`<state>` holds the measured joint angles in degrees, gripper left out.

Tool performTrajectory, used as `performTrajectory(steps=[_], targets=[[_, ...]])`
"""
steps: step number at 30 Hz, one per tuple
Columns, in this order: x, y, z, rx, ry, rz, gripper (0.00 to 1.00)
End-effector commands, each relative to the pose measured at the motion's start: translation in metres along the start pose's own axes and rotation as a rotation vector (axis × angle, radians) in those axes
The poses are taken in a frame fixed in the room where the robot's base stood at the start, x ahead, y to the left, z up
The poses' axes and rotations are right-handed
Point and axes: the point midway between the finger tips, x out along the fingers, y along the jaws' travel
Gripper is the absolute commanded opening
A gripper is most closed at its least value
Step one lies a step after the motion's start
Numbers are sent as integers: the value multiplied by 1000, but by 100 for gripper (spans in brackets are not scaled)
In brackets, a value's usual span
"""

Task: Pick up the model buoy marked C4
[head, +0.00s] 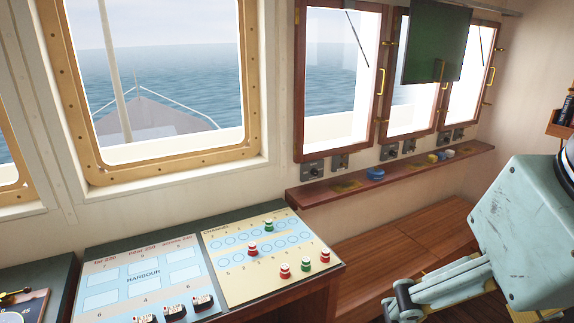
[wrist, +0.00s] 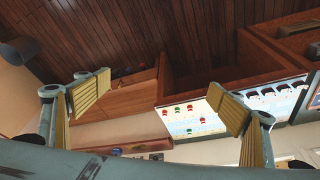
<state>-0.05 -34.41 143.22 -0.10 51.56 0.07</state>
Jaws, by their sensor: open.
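The channel board (head: 222,268) lies on the chart desk in the head view, with rows of blue circles. Small model buoys stand on it: a green one (head: 268,226) at the back, a red one (head: 252,249) in the middle, and near the front a red one (head: 285,270), a green one (head: 305,265) and another red one (head: 325,258). Their markings are too small to read, so I cannot tell which is C4. My gripper (wrist: 165,104) is open and empty. The board (wrist: 215,98) and buoys show beyond its fingers in the wrist view, well apart from them.
Left of the channel board is a harbour board (head: 140,275) with several model ships at its front. A wooden shelf (head: 400,173) with small items runs under the windows. A wooden bench (head: 400,240) lies right of the desk. A dark screen (head: 437,45) hangs above.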

Motion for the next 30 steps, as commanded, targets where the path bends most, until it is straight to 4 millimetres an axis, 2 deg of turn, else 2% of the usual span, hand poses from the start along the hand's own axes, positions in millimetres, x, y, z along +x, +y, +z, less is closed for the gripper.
performTrajectory(steps=[2,16,30], targets=[[0,0,0,0,0,0,79],[0,0,0,0,0,0,36],[1,2,-5,-3,1,5,35]])
